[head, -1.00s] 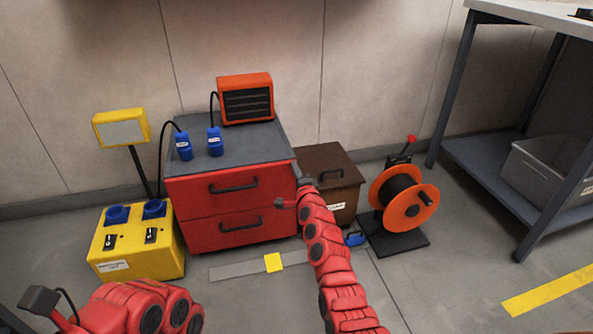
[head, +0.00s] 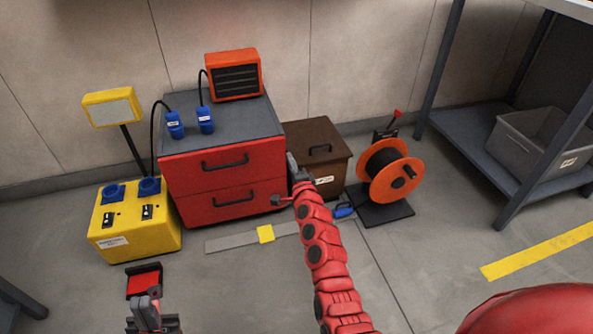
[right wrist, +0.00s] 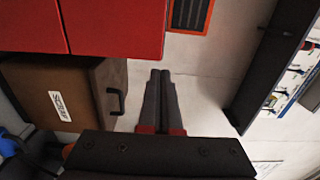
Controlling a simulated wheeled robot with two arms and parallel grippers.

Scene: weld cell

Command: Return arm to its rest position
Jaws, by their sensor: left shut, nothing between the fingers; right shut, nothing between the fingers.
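My left gripper (head: 147,308) is at the bottom left of the head view, low in front of the yellow socket box. It is shut and empty. My right arm reaches up through the middle of the head view. Its gripper (head: 293,168) is in front of the gap between the red cabinet and the brown box. In the right wrist view its two grey fingers (right wrist: 160,100) lie together with nothing between them. Whether the right gripper touches the cabinet or box cannot be told.
The red drawer cabinet (head: 221,175), yellow socket box (head: 137,238), brown box (head: 327,150) and orange cable reel (head: 392,170) stand around. A workbench (head: 455,130) is at right.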

